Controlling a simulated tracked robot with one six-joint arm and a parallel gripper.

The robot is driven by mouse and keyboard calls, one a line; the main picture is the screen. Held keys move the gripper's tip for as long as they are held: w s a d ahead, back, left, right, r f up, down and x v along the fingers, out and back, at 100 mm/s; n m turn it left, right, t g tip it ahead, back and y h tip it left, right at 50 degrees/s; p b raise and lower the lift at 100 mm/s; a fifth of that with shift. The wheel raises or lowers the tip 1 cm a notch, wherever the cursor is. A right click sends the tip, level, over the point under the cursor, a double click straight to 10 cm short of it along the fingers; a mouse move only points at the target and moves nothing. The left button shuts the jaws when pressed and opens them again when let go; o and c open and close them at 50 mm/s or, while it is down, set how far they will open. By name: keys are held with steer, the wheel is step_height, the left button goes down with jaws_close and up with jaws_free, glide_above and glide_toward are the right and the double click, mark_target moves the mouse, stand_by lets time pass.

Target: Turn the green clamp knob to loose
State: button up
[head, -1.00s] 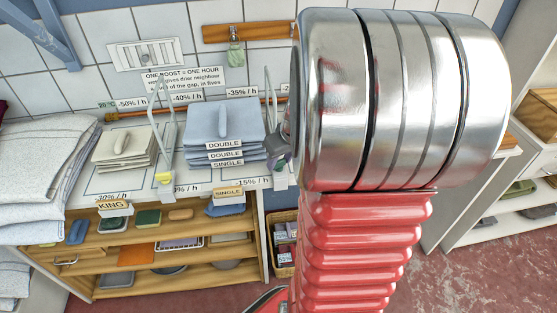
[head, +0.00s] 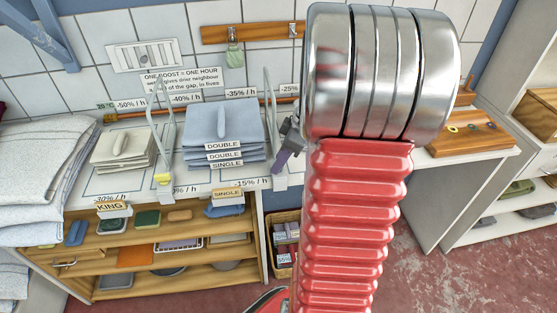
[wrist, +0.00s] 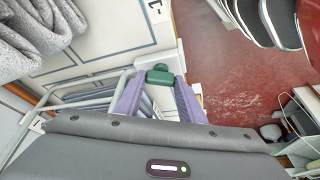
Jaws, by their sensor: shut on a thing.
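The green clamp knob (wrist: 160,76) shows in the wrist view as a small dark-green block between my fingertips. My gripper (wrist: 159,84) has purple fingers, shut on the knob from both sides. In the head view my gripper (head: 280,162) is at the right-hand wire stand (head: 268,95), above its pale clamp base (head: 280,183) on the shelf edge. The knob cannot be made out in the head view. I cannot tell from the frames how far it is turned.
A left-hand wire stand with a yellow knob (head: 163,178) stands between two linen stacks. The blue stack (head: 222,125) is close left of my gripper. A wooden peg board (head: 470,135) lies at right. Red floor (head: 420,230) is open below.

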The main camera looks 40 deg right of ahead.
steer(key=n, duration=0.1)
steer(key=n+g, duration=0.1)
steer(key=n, duration=0.1)
steer(key=n+y, duration=0.1)
steer(key=n, duration=0.1)
steer(key=shift+w+d, duration=0.2)
steer(key=shift+d, duration=0.05)
stand_by(0.3)
steer(key=o, duration=1)
steer(key=shift+g, duration=0.3)
steer(key=shift+o, duration=0.2)
steer(key=v, duration=1.3)
steer(key=shift+s+d+r, duration=0.15)
steer(key=shift+d+r, duration=0.1)
